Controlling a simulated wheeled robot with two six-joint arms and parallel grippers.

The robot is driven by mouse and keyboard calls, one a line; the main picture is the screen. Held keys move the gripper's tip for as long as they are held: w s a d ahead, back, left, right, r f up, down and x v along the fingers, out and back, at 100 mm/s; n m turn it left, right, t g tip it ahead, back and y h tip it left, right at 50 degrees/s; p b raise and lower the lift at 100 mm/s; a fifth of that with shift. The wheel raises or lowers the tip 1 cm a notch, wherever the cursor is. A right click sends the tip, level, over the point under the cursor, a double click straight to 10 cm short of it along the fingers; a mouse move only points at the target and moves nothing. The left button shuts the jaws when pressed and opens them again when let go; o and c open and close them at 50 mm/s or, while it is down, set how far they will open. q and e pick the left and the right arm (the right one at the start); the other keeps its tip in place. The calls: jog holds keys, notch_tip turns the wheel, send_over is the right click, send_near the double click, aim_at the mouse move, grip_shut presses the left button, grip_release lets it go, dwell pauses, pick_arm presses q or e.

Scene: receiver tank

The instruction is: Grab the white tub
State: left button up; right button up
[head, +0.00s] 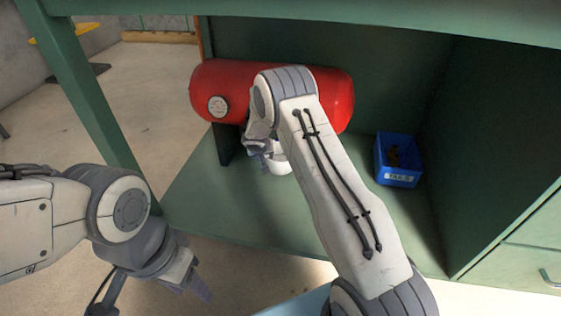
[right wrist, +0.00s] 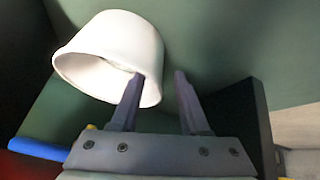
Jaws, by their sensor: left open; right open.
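The white tub (head: 279,166) is on the green shelf under the red tank, mostly hidden behind my right arm and gripper in the head view. In the right wrist view the tub (right wrist: 112,42) is large at the upper left, with its open rim toward the gripper. My right gripper (head: 262,150) is open beside the tub. In the right wrist view its left finger overlaps the tub's rim, and its right finger is clear of it; I cannot tell whether they touch. My left gripper (head: 198,288) is open and away from the tub, at the lower left.
The red tank (head: 335,95) with a round gauge (head: 218,106) lies above the shelf (head: 215,200), close over the right gripper. A blue bin (head: 398,179) labelled TAILS, holding dark pieces, stands to the right. A green post (head: 90,95) rises at the left. The shelf's front left is clear.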

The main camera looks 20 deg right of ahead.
aim_at(280, 158)
jog(key=x, duration=0.3)
jog(key=shift+w+d+f+b, duration=0.1)
jog(key=shift+d+f+b, duration=0.1)
jog(key=shift+b, duration=0.15)
jog(key=shift+c, duration=0.3)
grip_shut()
dwell(0.8)
